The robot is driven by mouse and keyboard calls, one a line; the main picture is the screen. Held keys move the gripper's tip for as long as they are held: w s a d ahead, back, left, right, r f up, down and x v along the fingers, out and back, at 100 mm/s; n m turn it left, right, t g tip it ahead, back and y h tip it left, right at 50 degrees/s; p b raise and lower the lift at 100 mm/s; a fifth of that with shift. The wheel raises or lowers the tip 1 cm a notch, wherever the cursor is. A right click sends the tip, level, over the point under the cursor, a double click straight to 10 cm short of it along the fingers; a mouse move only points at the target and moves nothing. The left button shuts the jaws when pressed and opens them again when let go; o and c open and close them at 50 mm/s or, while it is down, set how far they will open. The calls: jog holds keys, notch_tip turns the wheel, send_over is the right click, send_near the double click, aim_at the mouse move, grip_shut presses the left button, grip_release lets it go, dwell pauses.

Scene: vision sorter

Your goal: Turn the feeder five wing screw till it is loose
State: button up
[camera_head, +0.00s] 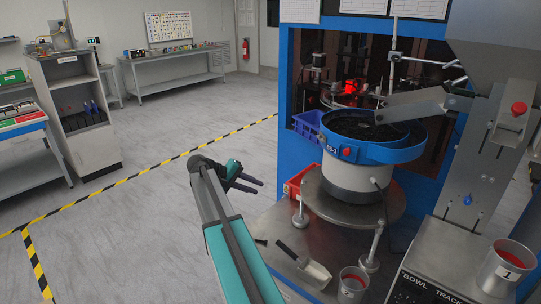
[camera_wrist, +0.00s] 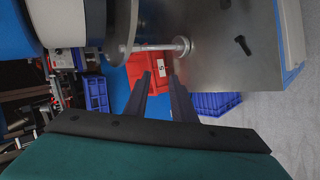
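The bowl feeder (camera_head: 352,170), a white drum with a blue rim, stands on a round metal plate at the right of the head view. I cannot make out which part is the wing screw of feeder five. My gripper (camera_head: 259,187) is in the air to the left of the feeder, apart from it. In the wrist view its two dark fingers (camera_wrist: 160,77) are spread with nothing between them. Beyond them are a red bin (camera_wrist: 137,70) with a white label, seemingly 5, and a metal support leg (camera_wrist: 160,46).
A hopper chute (camera_head: 418,104) overhangs the bowl.

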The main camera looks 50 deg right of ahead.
jog(key=s+a+f+n+y, duration=0.1)
jog(key=s+a+f+n, duration=0.15)
jog(key=a+f, duration=0.65)
jog(key=s+a+f+n+y, duration=0.1)
jog(key=s+a+f, duration=0.4)
jog(key=f, duration=0.6)
jog(key=s+a+f+n+y, duration=0.1)
jog(key=s+a+f, duration=0.1)
jog(key=a+f, duration=0.8)
jog(key=s+a+f+y, duration=0.2)
jog(key=s+a+f, duration=0.3)
jog(key=s+a, duration=0.2)
jog(key=s+a+f+g+y, duration=0.1)
jog(key=s+a+f+y, duration=0.1)
jog(key=s+a+f, duration=0.3)
jog(key=s+a+f+y, duration=0.3)
jog(key=s+a+f, duration=0.2)
jog(key=s+a, duration=0.5)
jog(key=s+n, duration=0.1)
jog(key=s, duration=0.3)
jog(key=shift+a+f+g, duration=0.3)
jog(key=shift+f, duration=0.05)
jog(key=shift+s, duration=0.15)
